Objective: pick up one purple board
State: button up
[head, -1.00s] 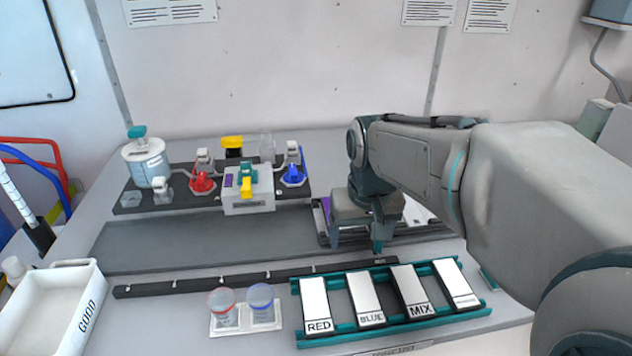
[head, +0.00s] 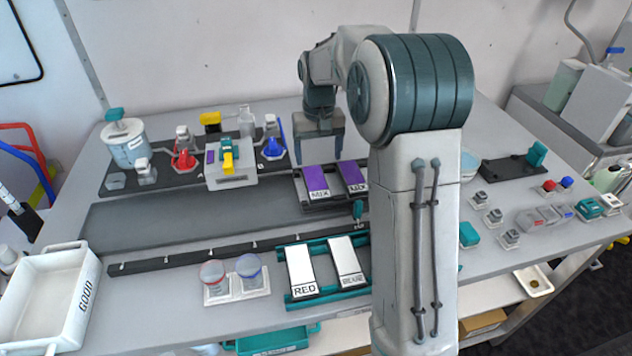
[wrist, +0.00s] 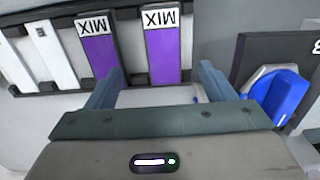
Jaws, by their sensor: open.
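Two purple boards labelled MIX lie side by side in a dark rack. The left one (head: 317,179) and the right one (head: 352,174) show in the head view, the right one partly hidden by my arm. In the wrist view they appear at upper middle, one on the left (wrist: 101,60) and one on the right (wrist: 163,55). My gripper (head: 320,158) is open and empty, behind the rack in the head view. In the wrist view its fingers (wrist: 156,82) stand apart, with the boards ahead of them.
White boards (wrist: 57,55) share the rack in the wrist view. A blue valve (wrist: 284,98) is close on the right there.

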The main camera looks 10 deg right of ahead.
aim_at(316, 182)
jog(key=f, duration=0.3)
jog(key=f+p, duration=0.1)
jog(key=f, duration=0.4)
jog(key=shift+w+a+f+p, duration=0.15)
jog(key=shift+a+f+p, duration=0.1)
jog(key=shift+f+p, duration=0.1)
jog(key=c, duration=1.1)
